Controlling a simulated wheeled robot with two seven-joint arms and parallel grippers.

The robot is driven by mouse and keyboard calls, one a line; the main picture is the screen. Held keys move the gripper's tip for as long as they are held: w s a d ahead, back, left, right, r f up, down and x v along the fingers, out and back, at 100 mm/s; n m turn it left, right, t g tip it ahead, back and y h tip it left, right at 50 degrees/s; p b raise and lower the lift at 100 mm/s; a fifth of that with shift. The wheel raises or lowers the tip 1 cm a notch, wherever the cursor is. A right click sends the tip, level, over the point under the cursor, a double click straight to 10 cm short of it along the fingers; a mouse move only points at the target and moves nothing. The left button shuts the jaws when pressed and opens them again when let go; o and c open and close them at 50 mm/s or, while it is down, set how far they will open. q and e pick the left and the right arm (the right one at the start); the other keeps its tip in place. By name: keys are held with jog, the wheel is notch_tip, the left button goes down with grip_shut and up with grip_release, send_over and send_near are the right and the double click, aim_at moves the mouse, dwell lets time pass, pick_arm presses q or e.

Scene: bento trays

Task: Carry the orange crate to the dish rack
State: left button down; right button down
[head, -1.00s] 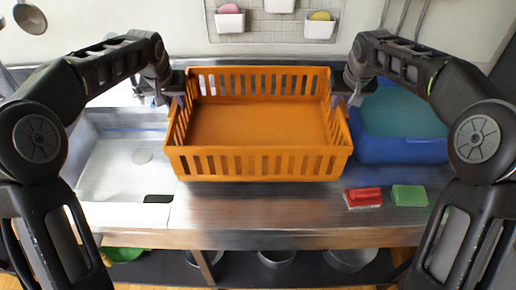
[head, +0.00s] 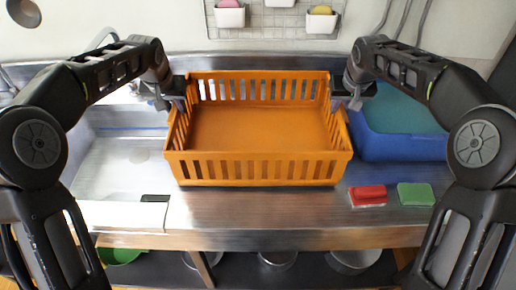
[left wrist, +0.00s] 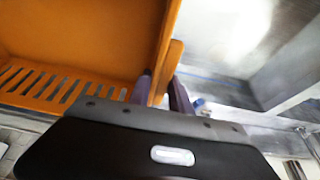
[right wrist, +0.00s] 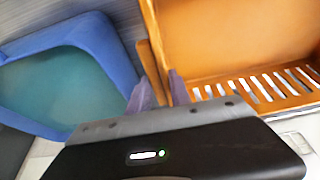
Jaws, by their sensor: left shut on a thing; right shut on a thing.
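The orange crate (head: 258,167) is empty, with slatted front and back walls, and is held level between my two grippers over the steel counter. My left gripper (head: 178,101) is shut on its left side wall, one finger inside and one outside; the grip also shows in the left wrist view (left wrist: 160,92). My right gripper (head: 342,99) is shut on its right side wall, also seen in the right wrist view (right wrist: 156,92). Whether the crate's bottom touches the counter is hard to tell. No dish rack can be made out.
A sink basin (head: 118,168) lies left of the crate. A blue tub (head: 400,147) with teal contents stands close on the right. A red sponge (head: 367,195) and a green sponge (head: 415,194) lie at the front right. A wall grid (head: 270,22) with small white holders hangs behind.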

pick_arm(q)
jog(key=shift+f+b, duration=0.55)
jog(key=shift+f, duration=0.2)
pick_arm(e)
jog(key=shift+f, duration=0.75)
pick_arm(q)
jog(key=c, duration=1.2)
grip_release()
jog(key=shift+r, duration=0.15)
pick_arm(e)
jog(key=c, duration=1.2)
grip_release()
jog(key=shift+r, duration=0.15)
pick_arm(q)
jog(key=v, duration=1.2)
jog(key=shift+s, duration=0.1)
pick_arm(e)
jog(key=shift+s+r, duration=0.1)
jog(key=v, duration=1.1)
jog(key=shift+s+r, duration=0.2)
jog(key=shift+r, duration=0.15)
jog(key=shift+f, duration=0.1)
